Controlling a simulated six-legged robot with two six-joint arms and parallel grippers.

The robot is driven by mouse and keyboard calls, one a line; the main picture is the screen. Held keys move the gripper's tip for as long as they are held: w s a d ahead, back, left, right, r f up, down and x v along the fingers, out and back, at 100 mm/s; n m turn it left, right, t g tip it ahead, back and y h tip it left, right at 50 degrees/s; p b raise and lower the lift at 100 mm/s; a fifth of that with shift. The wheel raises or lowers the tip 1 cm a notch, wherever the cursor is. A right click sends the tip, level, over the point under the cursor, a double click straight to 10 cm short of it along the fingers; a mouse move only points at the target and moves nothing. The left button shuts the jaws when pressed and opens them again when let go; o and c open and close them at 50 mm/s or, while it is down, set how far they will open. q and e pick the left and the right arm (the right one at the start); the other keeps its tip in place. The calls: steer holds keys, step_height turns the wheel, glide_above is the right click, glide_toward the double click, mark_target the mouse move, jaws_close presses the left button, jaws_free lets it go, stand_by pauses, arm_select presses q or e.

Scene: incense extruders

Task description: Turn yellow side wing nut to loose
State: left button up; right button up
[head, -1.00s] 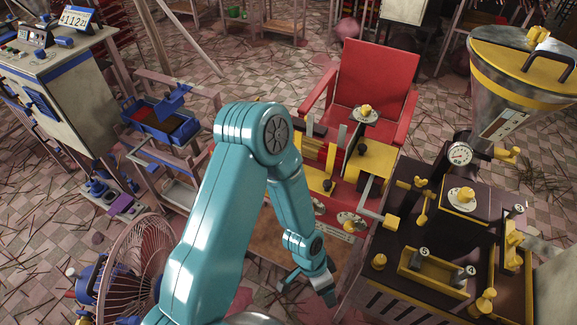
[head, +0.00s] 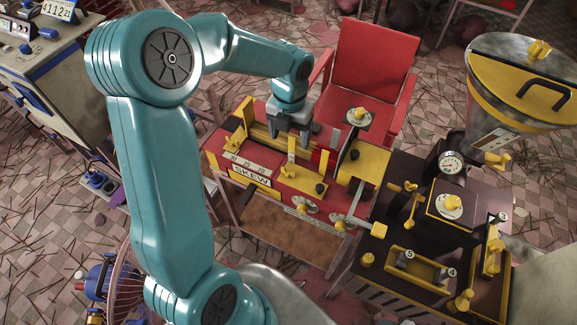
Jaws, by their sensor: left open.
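Several yellow knob-like or wing-nut-like fittings show, and I cannot tell for sure which is the side wing nut. One yellow fitting (head: 340,226) is on the front side of the red machine (head: 290,185) marked SKEW. Another yellow fitting (head: 360,113) stands on a round plate at that machine's back right. More yellow fittings (head: 452,202) are on the dark machine at right. My left gripper (head: 292,137) is open and points down above the red machine's middle, near its yellow bars. Nothing shows between its fingers. My right gripper is out of view.
A red chair (head: 372,65) stands behind the red machine. The dark machine (head: 420,235) with a gauge and a large metal hopper (head: 480,95) fills the right side. A control cabinet (head: 55,65) stands at left.

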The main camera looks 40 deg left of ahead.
mark_target(288, 170)
arm_select(q)
steer(key=f+p, duration=0.1)
steer(key=f, duration=1.4)
steer(key=shift+s+a+f+p, duration=0.15)
steer(key=shift+a+f+p, duration=0.05)
steer(key=shift+f+p, duration=0.15)
steer(key=c, duration=1.1)
steer(key=shift+o, duration=0.2)
